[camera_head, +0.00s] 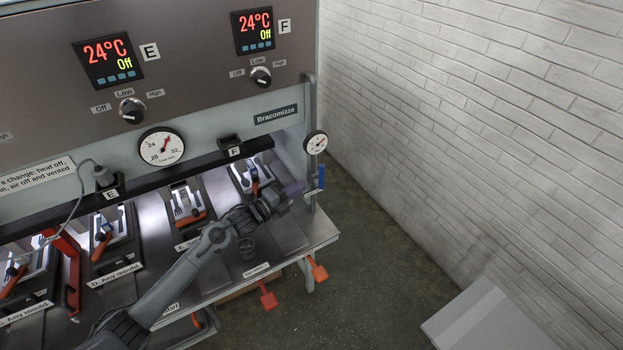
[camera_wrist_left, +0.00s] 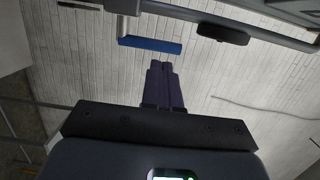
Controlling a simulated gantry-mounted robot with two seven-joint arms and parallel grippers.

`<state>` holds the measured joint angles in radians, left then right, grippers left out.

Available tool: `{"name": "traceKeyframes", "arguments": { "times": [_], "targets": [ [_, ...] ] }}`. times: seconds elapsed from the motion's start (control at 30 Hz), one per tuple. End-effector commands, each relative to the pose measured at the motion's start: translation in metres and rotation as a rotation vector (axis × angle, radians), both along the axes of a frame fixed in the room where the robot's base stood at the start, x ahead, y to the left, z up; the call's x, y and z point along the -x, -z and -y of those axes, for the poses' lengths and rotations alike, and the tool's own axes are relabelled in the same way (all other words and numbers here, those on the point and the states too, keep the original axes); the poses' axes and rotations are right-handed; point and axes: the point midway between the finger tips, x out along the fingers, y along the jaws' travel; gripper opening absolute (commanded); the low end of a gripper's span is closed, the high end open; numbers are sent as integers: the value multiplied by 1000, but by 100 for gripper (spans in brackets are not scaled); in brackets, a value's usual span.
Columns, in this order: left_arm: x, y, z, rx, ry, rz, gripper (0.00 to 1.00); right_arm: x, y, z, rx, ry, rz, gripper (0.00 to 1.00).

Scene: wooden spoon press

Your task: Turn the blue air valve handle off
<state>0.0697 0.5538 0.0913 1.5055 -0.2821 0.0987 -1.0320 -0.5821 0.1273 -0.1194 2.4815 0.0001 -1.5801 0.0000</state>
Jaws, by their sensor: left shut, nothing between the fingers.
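The blue air valve handle (camera_head: 321,177) is at the right end of the press, below a small round gauge, and looks upright along the pipe. In the left wrist view the blue handle (camera_wrist_left: 150,45) lies across the picture just beyond my fingertips. My left gripper (camera_head: 299,187) is just left of the handle in the head view. In the left wrist view its purple fingers (camera_wrist_left: 161,66) are together with nothing between them. A small gap shows between the tips and the handle, though depth is hard to judge. My right gripper is not in view.
The small gauge (camera_head: 315,142) and a vertical grey post stand beside the handle. Press moulds with orange-handled clamps line the bench (camera_head: 275,235) to the left. Orange pedals (camera_head: 268,297) hang below the bench's front edge.

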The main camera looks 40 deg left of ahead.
Motion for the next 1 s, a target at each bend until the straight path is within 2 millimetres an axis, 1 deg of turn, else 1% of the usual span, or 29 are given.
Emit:
{"name": "traceKeyframes", "arguments": {
  "times": [0.03,0.2,0.4,0.6,1.0],
  "targets": [
    [-10,-1,1,2,-2,2,0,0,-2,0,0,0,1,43],
    [-34,-2,6,2,-1,2,0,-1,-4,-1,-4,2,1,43],
    [-51,0,9,1,-1,1,0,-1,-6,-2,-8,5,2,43],
    [-58,0,11,0,-1,0,0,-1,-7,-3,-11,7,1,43],
    [-59,0,12,-1,1,-2,0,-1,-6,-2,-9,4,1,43]
  ]
}}
